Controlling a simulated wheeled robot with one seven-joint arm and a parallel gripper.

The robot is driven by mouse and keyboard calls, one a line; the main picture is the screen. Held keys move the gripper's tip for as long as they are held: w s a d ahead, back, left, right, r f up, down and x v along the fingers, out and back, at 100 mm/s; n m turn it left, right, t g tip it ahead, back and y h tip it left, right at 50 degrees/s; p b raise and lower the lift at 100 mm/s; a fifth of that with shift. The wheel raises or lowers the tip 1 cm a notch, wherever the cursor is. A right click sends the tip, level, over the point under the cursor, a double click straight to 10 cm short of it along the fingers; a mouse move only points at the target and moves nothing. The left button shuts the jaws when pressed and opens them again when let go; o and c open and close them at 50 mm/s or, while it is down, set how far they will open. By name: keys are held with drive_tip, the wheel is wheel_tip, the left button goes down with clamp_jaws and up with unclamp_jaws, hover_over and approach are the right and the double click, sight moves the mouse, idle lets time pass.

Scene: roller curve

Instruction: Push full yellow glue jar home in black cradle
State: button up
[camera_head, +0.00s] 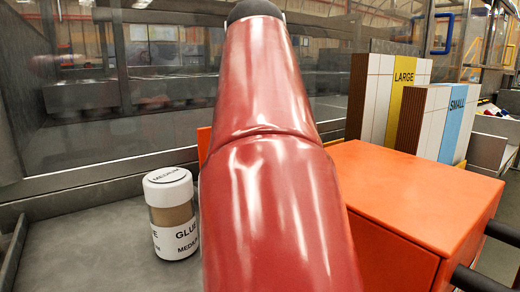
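A glue jar (172,213) with a white lid stands upright on the grey surface, left of my red arm. Its label reads GLUE and MEDIUM, and its lid also reads MEDIUM. The band between lid and label looks tan or brown. No yellow glue jar and no black cradle can be made out in this view. My arm fills the middle of the picture and hides what lies behind it. My gripper is not in view.
An orange box (415,195) stands right of my arm. Behind it are tiled panels marked LARGE (387,95) and SMALL (436,122). A grey-framed glass screen (110,115) runs along the back. The grey surface (110,255) is clear left of the jar.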

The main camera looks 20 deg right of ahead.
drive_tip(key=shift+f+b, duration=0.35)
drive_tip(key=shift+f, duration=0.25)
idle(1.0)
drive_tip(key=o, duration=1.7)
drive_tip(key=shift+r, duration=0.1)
